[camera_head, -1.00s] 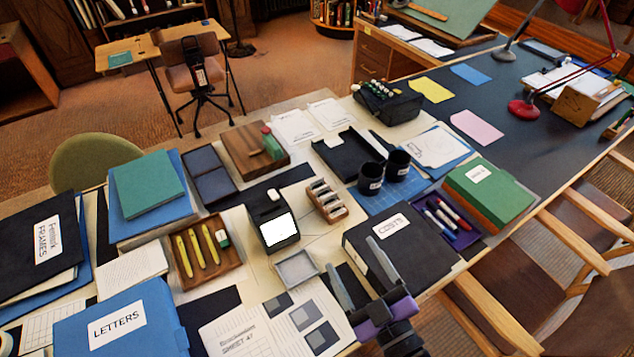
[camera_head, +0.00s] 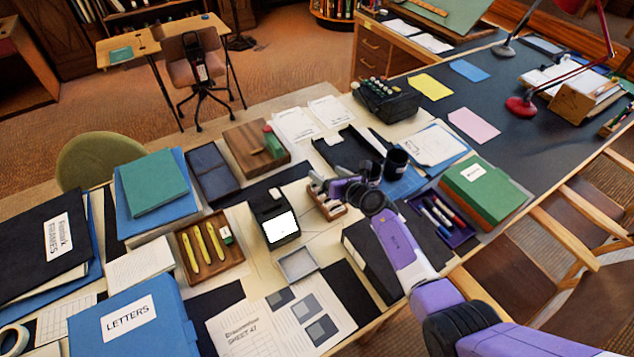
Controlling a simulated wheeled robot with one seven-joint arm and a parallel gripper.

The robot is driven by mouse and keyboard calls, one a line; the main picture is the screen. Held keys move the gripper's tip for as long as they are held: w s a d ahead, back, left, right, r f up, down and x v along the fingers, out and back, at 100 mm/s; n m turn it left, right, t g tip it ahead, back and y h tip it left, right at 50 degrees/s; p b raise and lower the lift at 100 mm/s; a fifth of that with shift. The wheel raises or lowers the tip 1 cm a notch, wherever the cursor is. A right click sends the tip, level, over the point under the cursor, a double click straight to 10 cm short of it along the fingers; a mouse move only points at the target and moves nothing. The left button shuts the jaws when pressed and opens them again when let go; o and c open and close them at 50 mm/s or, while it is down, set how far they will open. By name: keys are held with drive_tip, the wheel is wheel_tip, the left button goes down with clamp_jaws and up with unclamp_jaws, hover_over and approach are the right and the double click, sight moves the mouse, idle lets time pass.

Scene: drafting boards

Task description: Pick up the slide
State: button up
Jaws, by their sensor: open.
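A small wooden rack (camera_head: 331,211) stands near the middle of the table, right of a dark viewer (camera_head: 268,205) with a lit white screen. Several small pale-framed pieces that look like slides stand in the rack; my gripper covers part of them, and I cannot tell which is the slide. My gripper (camera_head: 320,187) is at the rack, over its upper part, with its grey fingers open. I cannot see a slide held between the fingers, and contact cannot be made out.
A purple pen tray (camera_head: 462,231) lies right of my arm. A shallow grey tray (camera_head: 283,273) sits in front of the rack.

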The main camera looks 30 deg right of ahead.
drive_tip(key=f, duration=0.1)
drive_tip(key=s+f+n, duration=0.1)
drive_tip(key=f+g, duration=0.1)
drive_tip(key=shift+s+a+f+n, duration=0.1)
drive_tip(key=shift+s+f+n, duration=0.3)
drive_tip(key=shift+f+n, duration=0.1)
drive_tip(key=shift+n, duration=0.3)
drive_tip(key=shift+w+f+n, duration=0.15)
drive_tip(key=shift+w+n, duration=0.15)
drive_tip(key=shift+w, duration=0.2)
drive_tip(key=shift+p+x, duration=0.3)
drive_tip(key=shift+x, duration=0.55)
drive_tip(key=b+x, duration=0.3)
drive_tip(key=x, duration=0.1)
drive_tip(key=shift+w+a, duration=0.15)
drive_tip(key=shift+a, duration=0.05)
drive_tip(key=shift+w+f+b, duration=0.1)
drive_tip(key=shift+w+b, duration=0.35)
drive_tip(key=shift+b, duration=0.05)
